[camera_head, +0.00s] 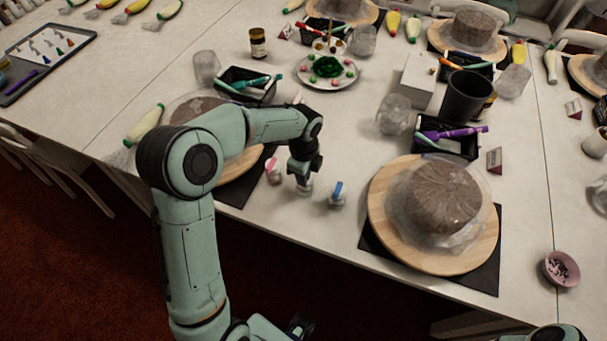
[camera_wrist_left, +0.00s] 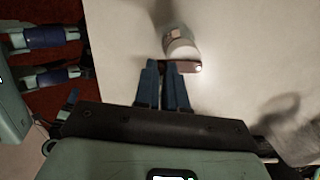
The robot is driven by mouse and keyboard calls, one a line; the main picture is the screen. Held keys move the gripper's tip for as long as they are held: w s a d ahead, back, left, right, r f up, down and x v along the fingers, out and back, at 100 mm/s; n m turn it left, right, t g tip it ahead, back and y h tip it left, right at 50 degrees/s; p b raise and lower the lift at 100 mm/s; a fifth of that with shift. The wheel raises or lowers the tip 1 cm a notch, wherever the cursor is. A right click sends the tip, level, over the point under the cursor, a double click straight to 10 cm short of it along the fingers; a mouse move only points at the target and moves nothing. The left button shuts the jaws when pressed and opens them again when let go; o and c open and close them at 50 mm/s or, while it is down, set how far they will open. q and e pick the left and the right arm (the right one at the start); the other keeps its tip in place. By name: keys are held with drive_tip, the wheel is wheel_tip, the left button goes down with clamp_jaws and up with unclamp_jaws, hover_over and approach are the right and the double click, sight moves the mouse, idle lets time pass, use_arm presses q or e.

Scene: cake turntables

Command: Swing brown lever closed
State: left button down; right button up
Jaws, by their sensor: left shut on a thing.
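In the head view my left gripper (camera_head: 305,187) points down over the table's front edge, at a small pale dispenser that it mostly covers. In the left wrist view the two blue fingers (camera_wrist_left: 162,64) are close together, shut on the brown lever (camera_wrist_left: 186,67). The lever sticks out to the right of the fingertips with a bright end. The pale round dispenser body (camera_wrist_left: 180,47) stands just beyond the fingers. The lever's gripped part is hidden by the fingers. My right gripper does not show.
A dispenser with a pink lever (camera_head: 273,171) stands close left of the gripper, and one with a blue lever (camera_head: 338,195) close right. A wooden turntable (camera_head: 385,222) with a wrapped cake stands further right. A plate (camera_head: 327,84) lies behind. Bare table separates them.

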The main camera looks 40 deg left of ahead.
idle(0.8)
use_arm(q)
drive_tip(key=c, duration=1.2)
unclamp_jaws()
wheel_tip(320, 180, up, 13)
drive_tip(key=shift+w+r+p, duration=0.1)
drive_tip(key=shift+r+p, duration=0.1)
drive_tip(key=shift+p, duration=0.6)
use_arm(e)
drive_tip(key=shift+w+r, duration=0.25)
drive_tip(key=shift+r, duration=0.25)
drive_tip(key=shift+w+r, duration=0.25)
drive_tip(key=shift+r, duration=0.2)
